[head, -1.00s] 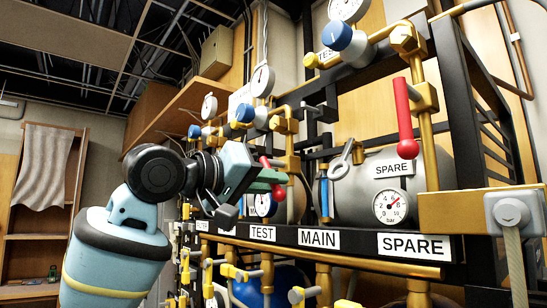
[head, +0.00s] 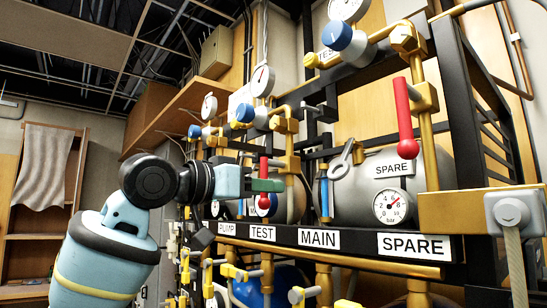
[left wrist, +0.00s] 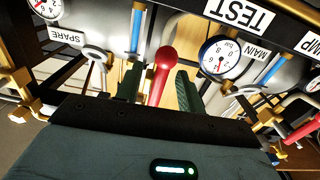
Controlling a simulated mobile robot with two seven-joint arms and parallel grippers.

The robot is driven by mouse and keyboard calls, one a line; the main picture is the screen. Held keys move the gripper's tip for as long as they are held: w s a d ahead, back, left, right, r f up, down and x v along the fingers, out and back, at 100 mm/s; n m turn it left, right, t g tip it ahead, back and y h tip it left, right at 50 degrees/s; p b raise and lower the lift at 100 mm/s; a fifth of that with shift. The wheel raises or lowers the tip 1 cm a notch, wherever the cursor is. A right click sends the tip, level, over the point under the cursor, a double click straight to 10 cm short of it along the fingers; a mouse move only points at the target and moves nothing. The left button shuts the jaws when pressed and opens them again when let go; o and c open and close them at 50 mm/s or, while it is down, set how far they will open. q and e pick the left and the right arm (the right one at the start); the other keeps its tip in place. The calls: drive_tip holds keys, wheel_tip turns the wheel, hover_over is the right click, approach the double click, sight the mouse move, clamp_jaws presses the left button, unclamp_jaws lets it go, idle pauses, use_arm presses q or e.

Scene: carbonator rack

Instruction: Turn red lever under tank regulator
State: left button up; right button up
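A red lever with a ball end (head: 264,201) hangs about upright below the pipework, above the TEST label. My left gripper (head: 266,185) reaches across it from the left, with its dark green fingers at the lever's middle. In the left wrist view the red lever (left wrist: 160,75) lies between the two fingers of my left gripper (left wrist: 157,86), with a gap visible on both sides, so the gripper is open around it. A larger red lever (head: 405,125) hangs at the right by the SPARE tank (head: 350,190), away from the gripper. My right gripper is not in view.
A black rail (head: 345,240) with labels runs below the tanks. Gauges and blue knobs (head: 246,112) crowd the pipes above the gripper. A grey ring handle (head: 341,165) is to its right. Open space lies on the left, by the shelf (head: 45,250).

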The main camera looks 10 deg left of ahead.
use_arm(q)
drive_tip(key=v, duration=0.6)
idle(0.7)
idle(0.5)
